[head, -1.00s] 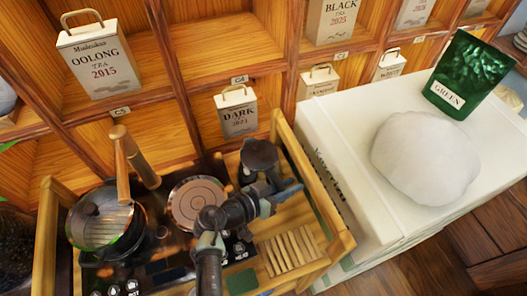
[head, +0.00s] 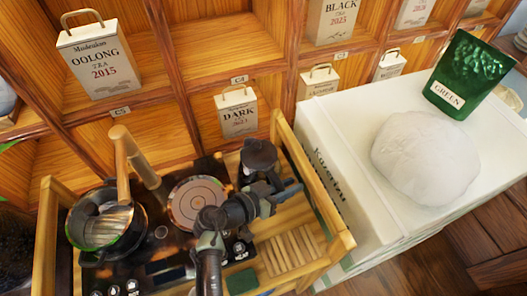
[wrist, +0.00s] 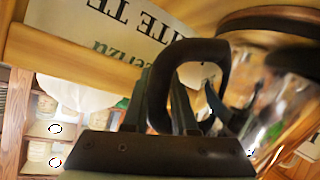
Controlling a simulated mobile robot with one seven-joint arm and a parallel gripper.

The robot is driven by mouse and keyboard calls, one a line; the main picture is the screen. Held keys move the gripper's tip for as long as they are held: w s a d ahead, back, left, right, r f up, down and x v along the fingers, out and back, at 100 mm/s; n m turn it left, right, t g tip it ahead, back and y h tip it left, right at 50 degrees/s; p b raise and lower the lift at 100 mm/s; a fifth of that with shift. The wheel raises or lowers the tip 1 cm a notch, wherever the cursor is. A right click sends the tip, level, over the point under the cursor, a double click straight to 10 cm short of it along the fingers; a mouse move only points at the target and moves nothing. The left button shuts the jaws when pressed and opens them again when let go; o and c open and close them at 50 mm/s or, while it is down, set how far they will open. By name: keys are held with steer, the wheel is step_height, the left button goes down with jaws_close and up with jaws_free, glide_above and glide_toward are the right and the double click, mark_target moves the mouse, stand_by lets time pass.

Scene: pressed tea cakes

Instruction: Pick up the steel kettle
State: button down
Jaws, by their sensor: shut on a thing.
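The steel kettle shows its dark round lid (head: 258,153) in the head view, at the back right of the wooden stove tray; my arm hides much of its lower body. In the wrist view its shiny steel body (wrist: 272,112) is at the right, with a dark loop handle (wrist: 222,60) toward the middle. My gripper (wrist: 190,100) is shut on that handle, one finger on each side of it. In the head view my gripper (head: 268,190) is just in front of the lid. I cannot tell whether the kettle's base touches the tray.
A pot (head: 104,240) stands at the tray's left by a wooden upright. A round burner plate (head: 196,203) is left of the kettle. The tray's wooden rail (head: 318,190) and a white box (head: 350,215) are close on the right. Shelves with tea boxes rise behind.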

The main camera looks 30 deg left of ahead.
steer(key=shift+w+r, duration=0.1)
steer(key=shift+r, duration=0.1)
steer(key=shift+r, duration=0.15)
